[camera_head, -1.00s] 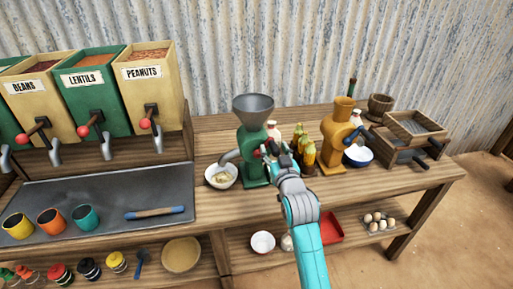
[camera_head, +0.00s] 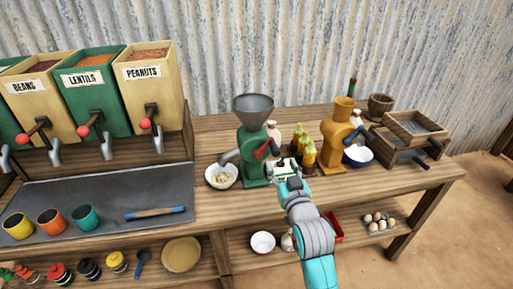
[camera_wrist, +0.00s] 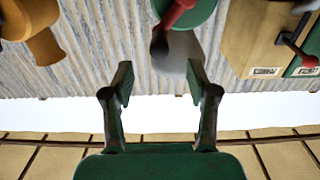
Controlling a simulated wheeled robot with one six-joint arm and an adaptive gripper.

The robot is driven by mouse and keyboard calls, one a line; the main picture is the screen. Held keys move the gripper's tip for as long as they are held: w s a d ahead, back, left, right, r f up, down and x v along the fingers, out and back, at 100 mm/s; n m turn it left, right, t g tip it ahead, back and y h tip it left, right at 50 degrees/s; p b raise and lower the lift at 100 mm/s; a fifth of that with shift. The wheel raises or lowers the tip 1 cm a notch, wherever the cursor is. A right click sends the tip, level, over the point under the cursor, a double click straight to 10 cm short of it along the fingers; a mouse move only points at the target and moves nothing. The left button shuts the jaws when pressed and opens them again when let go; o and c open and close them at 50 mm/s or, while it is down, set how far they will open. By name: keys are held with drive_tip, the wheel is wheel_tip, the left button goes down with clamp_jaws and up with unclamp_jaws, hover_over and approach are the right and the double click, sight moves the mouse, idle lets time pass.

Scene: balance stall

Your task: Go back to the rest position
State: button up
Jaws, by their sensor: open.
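My gripper (camera_head: 286,168) is in front of the green grinder (camera_head: 253,150), above the front part of the wooden table. In the wrist view my gripper (camera_wrist: 158,85) has its two fingers well apart with nothing between them. The green grinder has a grey funnel on top and a crank with a red handle, apart from my fingers. A white bowl (camera_head: 221,177) with pale contents stands under its spout.
An orange grinder (camera_head: 338,135) and bottles (camera_head: 308,153) stand right of the green grinder. A white-blue bowl (camera_head: 357,155) and wooden drawer box (camera_head: 410,132) are farther right. Dispensers (camera_head: 152,88) stand at left. A red tray (camera_head: 336,228) and eggs (camera_head: 377,221) lie on the lower shelf.

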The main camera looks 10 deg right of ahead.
drive_tip(key=s+f+g, duration=0.1)
drive_tip(key=s+f, duration=0.7)
drive_tip(key=s, duration=0.4)
drive_tip(key=s+f+g, duration=0.1)
drive_tip(key=s+f, duration=0.8)
drive_tip(key=s, duration=0.3)
drive_tip(key=s+r+g, duration=0.1)
drive_tip(key=s+r, duration=0.1)
drive_tip(key=s, duration=2.4)
drive_tip(key=shift+s+r, duration=0.25)
drive_tip(key=shift+r, duration=0.05)
